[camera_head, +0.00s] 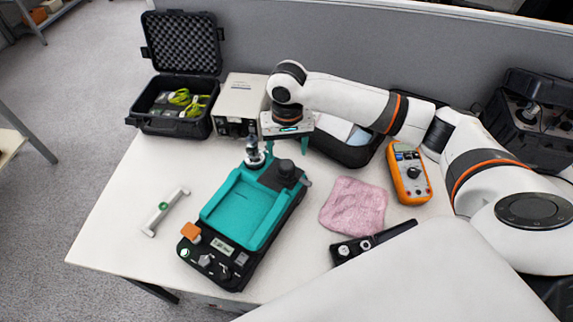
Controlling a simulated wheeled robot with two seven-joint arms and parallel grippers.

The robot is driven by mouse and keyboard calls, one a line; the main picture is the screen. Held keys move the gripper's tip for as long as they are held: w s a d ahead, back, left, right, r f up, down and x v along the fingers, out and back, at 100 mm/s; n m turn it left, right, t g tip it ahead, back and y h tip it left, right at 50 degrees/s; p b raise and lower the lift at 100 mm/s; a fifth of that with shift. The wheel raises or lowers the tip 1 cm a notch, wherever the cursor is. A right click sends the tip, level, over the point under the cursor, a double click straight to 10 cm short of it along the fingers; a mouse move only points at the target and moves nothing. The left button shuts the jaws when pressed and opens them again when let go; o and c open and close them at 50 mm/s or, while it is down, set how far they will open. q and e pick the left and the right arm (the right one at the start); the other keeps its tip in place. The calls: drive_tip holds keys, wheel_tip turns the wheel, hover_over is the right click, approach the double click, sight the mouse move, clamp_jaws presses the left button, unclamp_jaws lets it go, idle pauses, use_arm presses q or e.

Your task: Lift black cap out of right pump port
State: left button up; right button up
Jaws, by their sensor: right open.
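The pump (240,213) is a teal and black unit on the white table, left of centre. A black cap (287,168) sits at its back right, on the right port, which the cap hides. A dark and silver fitting (254,152) stands upright at the pump's back left. My right gripper (287,147) has two teal fingers spread apart and nothing between them. In the picture it is just above and behind the black cap, apart from it. The left finger is close to the fitting; I cannot tell whether they touch. My left gripper is out of view.
An open black case (169,112) and a beige box (240,98) stand at the back left. A white handle (165,211) lies left of the pump. A pink cloth (354,206), an orange multimeter (408,172) and a black tool (372,243) lie to the right.

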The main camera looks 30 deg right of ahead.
sight(286, 164)
drive_tip(key=shift+w+f, duration=0.15)
drive_tip(key=shift+f, duration=0.6)
wheel_tip(286, 164, down, 4)
drive_tip(key=shift+w+f+p, duration=0.1)
drive_tip(key=shift+f+p, duration=0.1)
drive_tip(key=shift+p, duration=0.3)
drive_tip(key=shift+f, duration=0.35)
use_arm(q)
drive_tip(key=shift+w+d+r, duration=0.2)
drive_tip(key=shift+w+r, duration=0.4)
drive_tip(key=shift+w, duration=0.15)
